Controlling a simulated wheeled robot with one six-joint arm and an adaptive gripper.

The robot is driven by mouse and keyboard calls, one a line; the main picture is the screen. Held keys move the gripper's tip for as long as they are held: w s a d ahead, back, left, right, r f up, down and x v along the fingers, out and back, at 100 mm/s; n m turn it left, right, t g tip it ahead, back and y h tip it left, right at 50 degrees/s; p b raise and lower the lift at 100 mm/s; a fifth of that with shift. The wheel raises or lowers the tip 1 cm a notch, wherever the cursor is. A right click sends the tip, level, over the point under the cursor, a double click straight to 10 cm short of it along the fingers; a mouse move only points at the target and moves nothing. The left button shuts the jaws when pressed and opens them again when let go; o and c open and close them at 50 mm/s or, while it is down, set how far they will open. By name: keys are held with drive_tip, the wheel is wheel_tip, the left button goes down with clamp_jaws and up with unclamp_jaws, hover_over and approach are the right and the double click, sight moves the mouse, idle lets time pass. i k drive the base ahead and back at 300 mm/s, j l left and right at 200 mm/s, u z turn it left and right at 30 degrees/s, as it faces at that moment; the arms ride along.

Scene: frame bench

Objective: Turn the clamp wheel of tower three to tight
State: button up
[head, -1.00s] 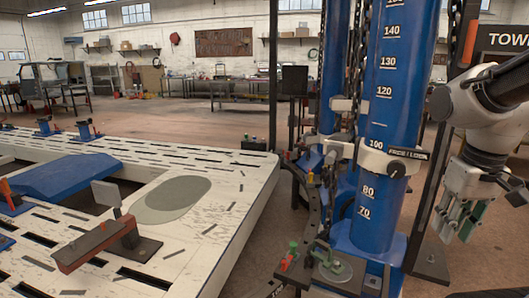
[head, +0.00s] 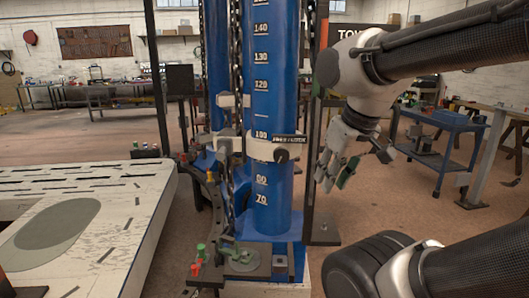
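A blue tower column (head: 273,104) with a white height scale stands upright in the middle of the head view. A white collar (head: 259,149) wraps it near the 100 mark. The collar carries a dark label strip, apparently reading FREE and LOCK, and a small black knob (head: 282,156), possibly the clamp wheel; its setting is not readable. The tower sign (head: 374,31) is partly hidden by my arm, so its number does not show. My gripper (head: 334,182) hangs right of the collar, apart from it, fingers pointing down, parted and empty.
A black upright post (head: 313,130) stands between the column and my gripper. A second blue column (head: 217,60) and chains are at left. A white slotted bench (head: 130,215) fills the lower left. A blue cart (head: 445,122) stands at right, with open floor before it.

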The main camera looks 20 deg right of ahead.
sight(281, 154)
drive_tip(key=l, duration=0.7)
drive_tip(key=k+l, duration=0.15)
drive_tip(key=l, duration=0.55)
drive_tip(key=i+u, duration=0.05)
